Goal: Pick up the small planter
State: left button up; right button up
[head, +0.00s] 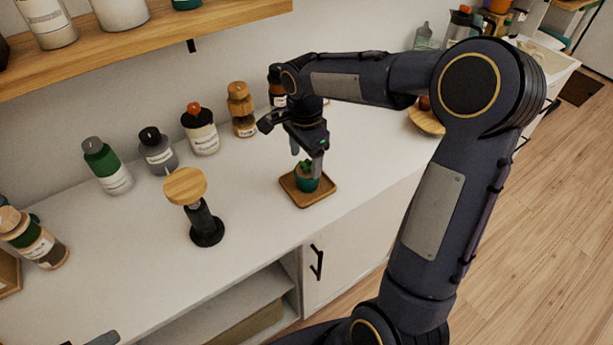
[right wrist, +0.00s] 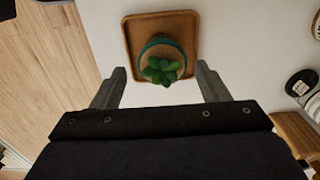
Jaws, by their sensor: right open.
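The small planter (head: 306,184) is a teal pot with a green succulent, standing on a square wooden tray (head: 319,199) on the white counter. In the right wrist view the planter (right wrist: 163,68) shows from above, with its plant between the fingertips. My right gripper (head: 306,157) is open and points down over the planter, its fingers on either side of the plant. A gap shows between each finger and the plant in the right wrist view (right wrist: 161,72). The gripper partly hides the planter in the head view. A grey tip, probably of my left gripper (head: 102,339), shows at the bottom left edge.
A black stand with a round wooden top (head: 185,186) is left of the tray. Several bottles and jars (head: 200,130) line the wall behind. A wooden shelf (head: 150,40) hangs above. Bare counter (head: 255,215) lies between the stand and the tray.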

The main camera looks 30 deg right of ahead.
aim_at(307, 175)
jog(key=f, duration=0.7)
jog(key=shift+w+d+f, duration=0.15)
jog(key=shift+d+f, duration=0.05)
jog(key=shift+d, duration=0.15)
jog(key=c, duration=0.9)
jog(key=shift+r, duration=0.15)
